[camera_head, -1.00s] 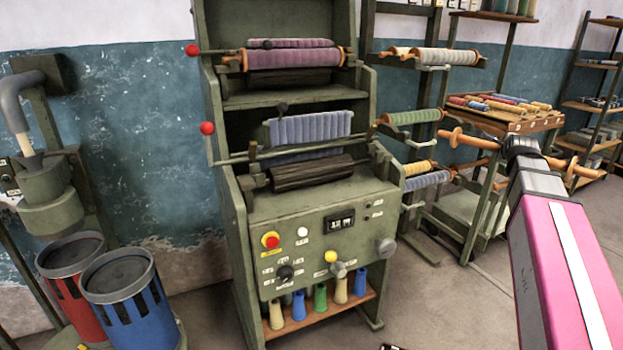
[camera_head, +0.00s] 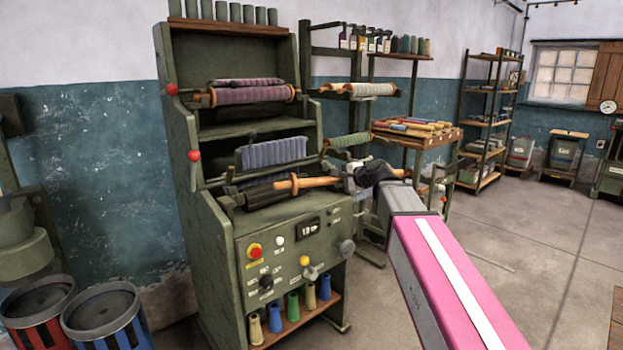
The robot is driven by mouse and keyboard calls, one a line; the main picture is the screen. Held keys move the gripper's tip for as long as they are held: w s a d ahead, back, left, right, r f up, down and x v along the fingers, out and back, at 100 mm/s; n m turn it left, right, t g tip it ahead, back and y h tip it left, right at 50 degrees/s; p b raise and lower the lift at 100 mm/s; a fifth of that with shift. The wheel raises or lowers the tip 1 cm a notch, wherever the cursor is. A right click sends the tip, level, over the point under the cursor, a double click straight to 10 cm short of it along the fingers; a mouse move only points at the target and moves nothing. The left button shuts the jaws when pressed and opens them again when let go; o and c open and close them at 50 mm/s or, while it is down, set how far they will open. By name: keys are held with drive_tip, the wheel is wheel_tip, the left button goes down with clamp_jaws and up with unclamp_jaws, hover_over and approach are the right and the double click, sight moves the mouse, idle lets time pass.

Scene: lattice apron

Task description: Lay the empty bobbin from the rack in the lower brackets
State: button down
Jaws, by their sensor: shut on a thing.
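My gripper (camera_head: 353,180) is shut on the empty bobbin (camera_head: 318,182), a bare orange-brown wooden spool with flanges. The bobbin lies roughly level, and its left end reaches in front of the machine's lower bay. The lower left bracket (camera_head: 228,197) shows beside the dark lower roller (camera_head: 262,193). The lower right bracket is hard to make out behind the bobbin and gripper. I cannot tell whether the bobbin touches anything on the machine. A purple wound bobbin (camera_head: 250,95) lies in the upper brackets. The rack (camera_head: 322,52) stands behind, right of the machine.
A lever with a red knob (camera_head: 194,155) and its rod cross the lower bay's front. A grey-blue comb-like plate (camera_head: 273,153) stands behind the roller. The rack holds white (camera_head: 370,89) and green (camera_head: 348,140) bobbins. Open floor (camera_head: 540,240) lies to the right.

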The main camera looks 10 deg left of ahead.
sight(311, 180)
drive_tip(key=s+a+n+g+y, duration=0.1)
drive_tip(key=a, duration=0.2)
drive_tip(key=s+a+r+n+g, duration=0.1)
drive_tip(key=s+a+n+g, duration=0.1)
drive_tip(key=a, duration=0.1)
drive_tip(key=s+a+r+n+g+y, duration=0.1)
drive_tip(key=s+a, duration=0.1)
drive_tip(key=a, duration=0.1)
drive_tip(key=shift+s+r+n+g+y, duration=0.25)
drive_tip(key=shift+n+g+y, duration=0.05)
drive_tip(key=shift+g, duration=0.1)
drive_tip(key=shift+a, duration=0.15)
drive_tip(key=w+a+f, duration=0.1)
drive_tip(key=w+a, duration=0.9)
drive_tip(key=a, duration=0.2)
drive_tip(key=shift+f, duration=0.15)
drive_tip(key=shift+d, duration=0.1)
idle(0.3)
drive_tip(key=shift+w+f, duration=0.1)
drive_tip(key=shift+f, duration=1.8)
idle(1.3)
drive_tip(key=c, duration=0.7)
unclamp_jaws()
drive_tip(key=shift+c, duration=0.2)
drive_tip(key=shift+d, duration=0.1)
